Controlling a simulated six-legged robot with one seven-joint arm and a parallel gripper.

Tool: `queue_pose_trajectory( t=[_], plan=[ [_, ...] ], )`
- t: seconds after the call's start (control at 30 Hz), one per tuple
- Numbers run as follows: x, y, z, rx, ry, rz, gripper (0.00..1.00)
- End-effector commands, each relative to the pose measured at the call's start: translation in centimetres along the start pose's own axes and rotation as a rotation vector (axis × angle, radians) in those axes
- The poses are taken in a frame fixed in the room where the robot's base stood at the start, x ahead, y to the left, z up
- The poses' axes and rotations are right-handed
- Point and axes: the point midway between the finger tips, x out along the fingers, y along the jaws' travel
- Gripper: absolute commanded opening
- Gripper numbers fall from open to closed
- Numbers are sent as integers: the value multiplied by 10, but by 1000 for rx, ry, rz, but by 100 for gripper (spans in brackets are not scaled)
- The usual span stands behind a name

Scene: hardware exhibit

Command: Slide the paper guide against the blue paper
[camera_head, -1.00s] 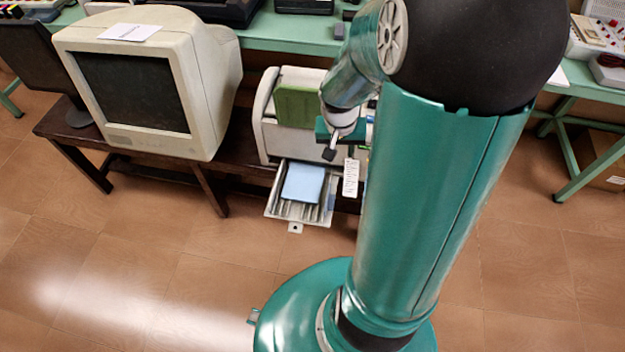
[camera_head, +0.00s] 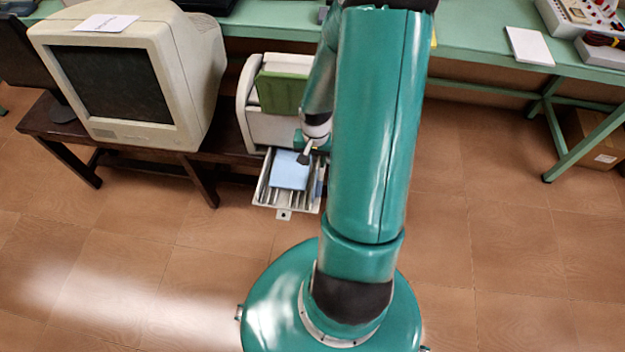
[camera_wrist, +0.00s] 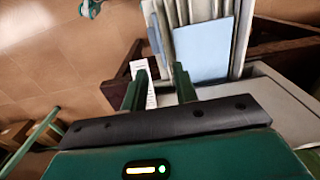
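The blue paper (camera_head: 289,171) lies flat in the pulled-out printer tray (camera_head: 263,193). It also shows in the wrist view (camera_wrist: 203,50). A thin grey upright bar (camera_wrist: 165,38), which looks like the paper guide, runs along the tray beside the paper, on its left in the wrist view. A gap seems to separate bar and paper. My gripper (camera_wrist: 158,72) is partly open, with two green fingers apart. One finger overlaps the end of the bar near the paper's edge; I cannot tell if they touch. In the head view my gripper (camera_head: 304,157) is over the paper's right edge.
The printer (camera_head: 268,128) with a green panel stands on a dark wooden table, left of my arm. A beige monitor (camera_head: 115,85) is beside it. A white labelled strip (camera_wrist: 148,84) shows beyond my fingers. The floor in front is clear.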

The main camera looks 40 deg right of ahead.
Motion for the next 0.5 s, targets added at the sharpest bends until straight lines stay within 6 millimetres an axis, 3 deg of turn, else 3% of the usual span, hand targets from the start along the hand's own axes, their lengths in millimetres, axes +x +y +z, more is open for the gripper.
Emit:
queue_pose_trajectory(
  t=[0.5],
  plan=[
    [93,-2,1,-4,-4,1,29]
  ],
)
